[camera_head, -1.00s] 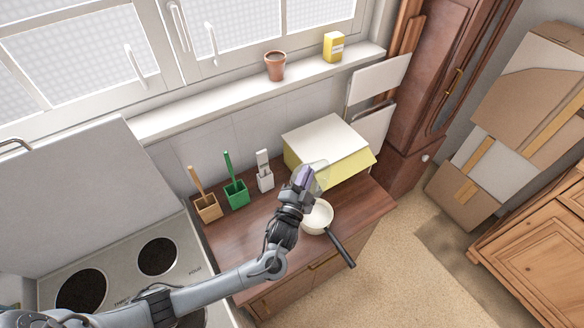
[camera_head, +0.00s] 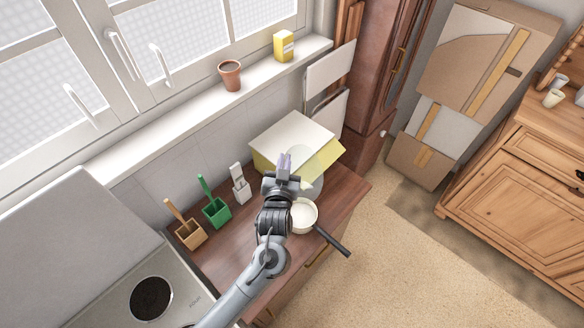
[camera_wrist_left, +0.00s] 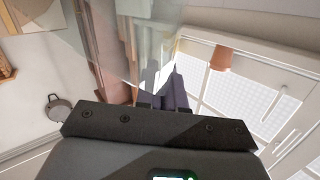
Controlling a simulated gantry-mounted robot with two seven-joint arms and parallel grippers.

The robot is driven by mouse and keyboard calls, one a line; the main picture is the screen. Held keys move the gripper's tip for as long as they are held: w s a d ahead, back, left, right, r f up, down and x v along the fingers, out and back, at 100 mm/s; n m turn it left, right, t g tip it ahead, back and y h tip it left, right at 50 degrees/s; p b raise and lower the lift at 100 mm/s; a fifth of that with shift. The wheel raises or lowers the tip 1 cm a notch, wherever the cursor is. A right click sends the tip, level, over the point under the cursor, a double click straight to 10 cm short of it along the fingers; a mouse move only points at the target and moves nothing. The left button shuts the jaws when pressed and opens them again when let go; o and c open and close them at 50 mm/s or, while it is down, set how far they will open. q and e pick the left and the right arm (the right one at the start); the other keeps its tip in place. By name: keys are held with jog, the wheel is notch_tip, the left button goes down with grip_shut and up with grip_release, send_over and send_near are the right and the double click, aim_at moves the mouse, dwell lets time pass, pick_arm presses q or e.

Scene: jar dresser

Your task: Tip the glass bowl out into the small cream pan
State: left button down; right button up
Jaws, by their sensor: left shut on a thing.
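My left gripper (camera_head: 284,166) is shut on the glass bowl (camera_head: 312,184), which is clear and hard to make out. The bowl is held tilted on its side, above and just behind the small cream pan (camera_head: 304,217). I cannot tell what is inside it. The pan stands on the brown counter, its black handle pointing to the lower right; my wrist covers its left edge. In the left wrist view the gripper fingers (camera_wrist_left: 165,88) show with the bowl's faint see-through wall (camera_wrist_left: 108,35) beside them. My right gripper is not in view.
A cream and yellow box (camera_head: 290,138) stands behind the bowl. Wooden (camera_head: 191,235), green (camera_head: 216,213) and white (camera_head: 240,190) holders stand left on the counter (camera_head: 225,255). The stove (camera_head: 165,290) is further left. A terracotta pot (camera_head: 230,75) and yellow carton (camera_head: 284,46) sit on the sill.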

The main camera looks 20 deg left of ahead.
pick_arm(q)
jog(key=w+a+n+g+h, duration=0.1)
jog(key=a+n+g+h, duration=0.1)
jog(key=a+n, duration=0.3)
jog(key=shift+a+f+n, duration=0.25)
jog(key=shift+a+n, duration=0.15)
jog(key=shift+a, duration=0.05)
jog(key=shift+a, duration=0.1)
